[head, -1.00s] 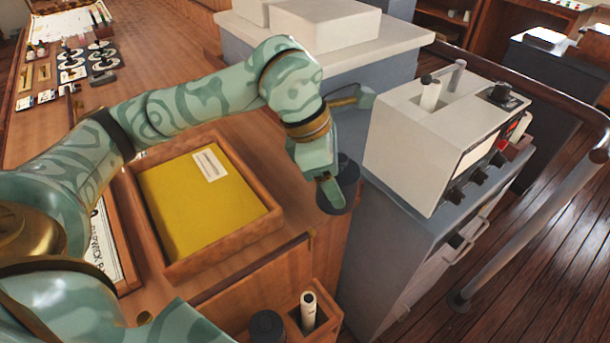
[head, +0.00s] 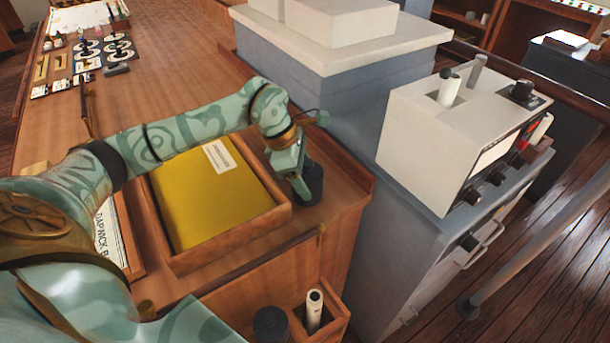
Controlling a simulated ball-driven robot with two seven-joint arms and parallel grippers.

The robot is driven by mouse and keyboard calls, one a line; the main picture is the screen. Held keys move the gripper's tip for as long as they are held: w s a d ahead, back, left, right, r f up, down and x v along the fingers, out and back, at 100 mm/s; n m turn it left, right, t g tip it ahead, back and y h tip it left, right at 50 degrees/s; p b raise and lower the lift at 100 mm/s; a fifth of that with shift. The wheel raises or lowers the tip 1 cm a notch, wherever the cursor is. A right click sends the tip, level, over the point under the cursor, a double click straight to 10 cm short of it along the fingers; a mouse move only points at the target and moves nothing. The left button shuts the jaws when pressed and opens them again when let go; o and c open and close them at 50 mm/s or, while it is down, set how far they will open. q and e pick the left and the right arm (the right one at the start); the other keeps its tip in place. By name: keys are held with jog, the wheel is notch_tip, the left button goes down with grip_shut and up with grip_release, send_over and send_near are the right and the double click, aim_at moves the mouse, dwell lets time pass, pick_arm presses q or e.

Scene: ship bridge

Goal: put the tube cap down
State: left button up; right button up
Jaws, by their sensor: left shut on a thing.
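The tube cap (head: 313,184) is a dark, short cylinder over the near right corner of the wooden desk, just right of the tray. My left gripper (head: 301,186) reaches down at its left side and is shut on it. The fingers cover part of the cap. The cap looks upright and close to the desk top, but I cannot tell whether it touches the wood. My right gripper is not in view.
A wooden tray (head: 281,219) holding a yellow folder (head: 205,190) lies beside the cap. A raised edge (head: 352,180) borders the desk's right side. A grey cabinet with a cream device (head: 425,140) stands beyond. Below are a dark cylinder (head: 271,325) and a white roll (head: 314,309).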

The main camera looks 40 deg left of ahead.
pick_arm(q)
jog(key=o, duration=1)
jog(key=shift+r, duration=0.1)
jog(key=p+v, duration=0.1)
jog(key=v, duration=1.1)
